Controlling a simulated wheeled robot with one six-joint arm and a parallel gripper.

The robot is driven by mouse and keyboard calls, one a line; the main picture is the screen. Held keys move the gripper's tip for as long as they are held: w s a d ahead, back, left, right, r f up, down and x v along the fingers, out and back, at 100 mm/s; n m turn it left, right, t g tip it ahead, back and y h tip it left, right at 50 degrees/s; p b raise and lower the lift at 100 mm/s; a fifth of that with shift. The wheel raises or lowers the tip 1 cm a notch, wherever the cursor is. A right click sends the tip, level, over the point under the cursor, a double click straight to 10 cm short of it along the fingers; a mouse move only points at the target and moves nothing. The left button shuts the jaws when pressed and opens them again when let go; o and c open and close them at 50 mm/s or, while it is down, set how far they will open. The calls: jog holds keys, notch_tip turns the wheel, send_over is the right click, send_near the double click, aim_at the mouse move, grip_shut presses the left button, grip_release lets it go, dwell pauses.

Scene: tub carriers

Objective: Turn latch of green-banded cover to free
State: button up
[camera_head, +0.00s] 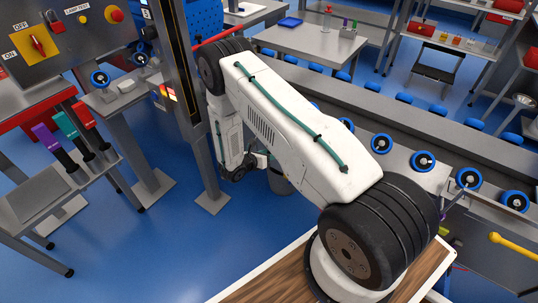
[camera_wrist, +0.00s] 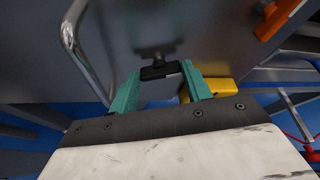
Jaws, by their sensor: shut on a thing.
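In the wrist view, my gripper (camera_wrist: 159,76) has its two teal fingers on either side of a black latch handle (camera_wrist: 160,71) and is shut on it. The handle stands out from a grey panel (camera_wrist: 215,35), with a dark shadow or reflection of it above. No green band shows on this panel, so I cannot tell from the picture which cover it is. The latch's exact angle is hard to read. In the head view, my arm hides my gripper and the latch.
In the wrist view, a curved metal bar (camera_wrist: 72,38) is at left, an orange handle (camera_wrist: 275,18) at upper right and a yellow part (camera_wrist: 215,86) beside the right finger. In the head view, a conveyor with blue rollers (camera_head: 381,143) runs behind my arm. Blue floor (camera_head: 180,235) is clear at left.

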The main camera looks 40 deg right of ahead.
jog(key=n+g+h, duration=0.1)
jog(key=n, duration=0.2)
jog(key=n+g+h, duration=0.1)
jog(key=n+h, duration=0.1)
jog(key=n, duration=0.2)
jog(key=w+f+n+g+h, duration=0.1)
jog(key=n, duration=0.2)
jog(key=shift+a+f+n+h, duration=0.1)
jog(key=shift+a+n+h, duration=0.05)
jog(key=shift+n+h, duration=0.2)
dwell(0.6)
jog(key=o, duration=1)
jog(key=shift+c, duration=0.2)
jog(key=shift+a, duration=0.15)
jog(key=a, duration=0.7)
jog(key=shift+a, duration=0.25)
jog(key=shift+w, duration=0.1)
